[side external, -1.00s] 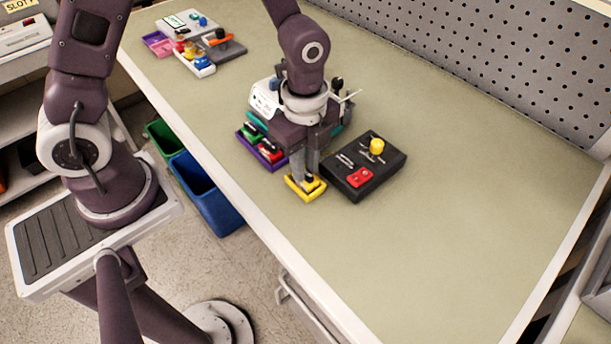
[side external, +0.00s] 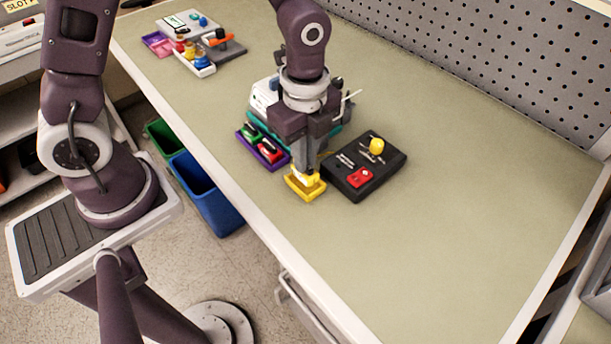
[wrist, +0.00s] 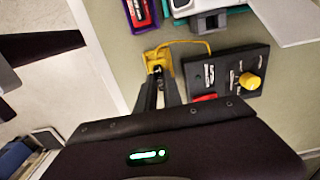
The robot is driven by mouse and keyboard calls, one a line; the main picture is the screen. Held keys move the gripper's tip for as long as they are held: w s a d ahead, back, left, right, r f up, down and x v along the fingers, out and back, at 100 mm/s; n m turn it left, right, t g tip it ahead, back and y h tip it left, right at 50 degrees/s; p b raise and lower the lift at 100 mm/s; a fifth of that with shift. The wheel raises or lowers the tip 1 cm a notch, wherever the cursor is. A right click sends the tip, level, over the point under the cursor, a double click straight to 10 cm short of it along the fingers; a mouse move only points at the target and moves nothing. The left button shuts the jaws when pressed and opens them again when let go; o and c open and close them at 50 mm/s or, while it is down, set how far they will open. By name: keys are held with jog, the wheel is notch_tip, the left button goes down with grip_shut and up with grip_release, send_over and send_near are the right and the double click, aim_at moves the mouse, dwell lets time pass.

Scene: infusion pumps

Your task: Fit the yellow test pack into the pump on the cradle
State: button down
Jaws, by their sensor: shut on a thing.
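My gripper (side external: 309,172) is shut on the yellow test pack (side external: 312,180) and holds it just over a small yellow tray (side external: 303,195); the gap between them is hard to judge. In the wrist view my fingertips (wrist: 159,76) close on the yellow pack (wrist: 158,60), and a thin yellow cord loops from it to the right. The pump (side external: 264,97), a white and teal device, stands behind my gripper, which hides much of it. Part of it shows at the top of the wrist view (wrist: 190,8). Its cradle cannot be made out clearly.
A black box (side external: 345,178) with a yellow knob and red switch stands close to the right of the tray. A purple tray (side external: 246,152) with green and red packs is at left. More devices (side external: 200,40) stand at the far left. The table's right side is clear.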

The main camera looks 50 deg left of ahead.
jog(key=shift+r, duration=1.85)
jog(key=shift+r, duration=0.15)
notch_tip(320, 180, up, 9)
jog(key=w+a+t, duration=0.2)
jog(key=w+a, duration=0.9)
jog(key=w, duration=0.3)
jog(key=shift+s+f, duration=0.2)
jog(key=shift+f, duration=4.95)
jog(key=shift+f, duration=1.15)
